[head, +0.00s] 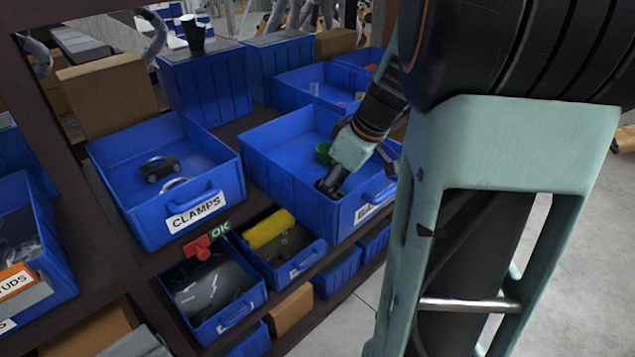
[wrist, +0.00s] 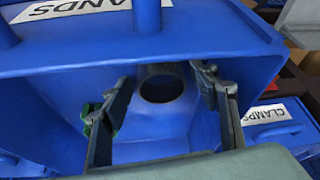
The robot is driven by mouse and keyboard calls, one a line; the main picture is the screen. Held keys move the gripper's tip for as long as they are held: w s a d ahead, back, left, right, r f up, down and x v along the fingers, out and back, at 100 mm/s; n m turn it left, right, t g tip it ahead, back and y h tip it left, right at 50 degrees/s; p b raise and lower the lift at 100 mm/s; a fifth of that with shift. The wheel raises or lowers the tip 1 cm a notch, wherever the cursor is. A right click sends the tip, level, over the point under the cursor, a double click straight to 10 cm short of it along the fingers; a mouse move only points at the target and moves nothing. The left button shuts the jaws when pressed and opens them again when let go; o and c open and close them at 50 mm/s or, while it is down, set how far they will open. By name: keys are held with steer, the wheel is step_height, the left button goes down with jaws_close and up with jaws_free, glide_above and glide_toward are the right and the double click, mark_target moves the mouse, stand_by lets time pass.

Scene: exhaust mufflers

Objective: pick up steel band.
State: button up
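A steel band (wrist: 162,71), a grey ring with a dark opening, is inside a blue bin (wrist: 60,58) whose label reads "...ANDS" in the wrist view. My gripper (wrist: 163,88) is open, with one finger on each side of the band. A small gap shows between each finger and the band, so it does not look gripped. In the head view my gripper (head: 331,184) reaches down into the blue bin (head: 275,172), near its front wall. The band is hard to tell apart from the dark fingers there.
Smaller bins with a yellow roll (head: 268,228) and dark parts sit below. The bin's walls surround my gripper closely.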

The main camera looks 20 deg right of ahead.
steer(key=c, duration=1)
steer(key=shift+r, duration=0.15)
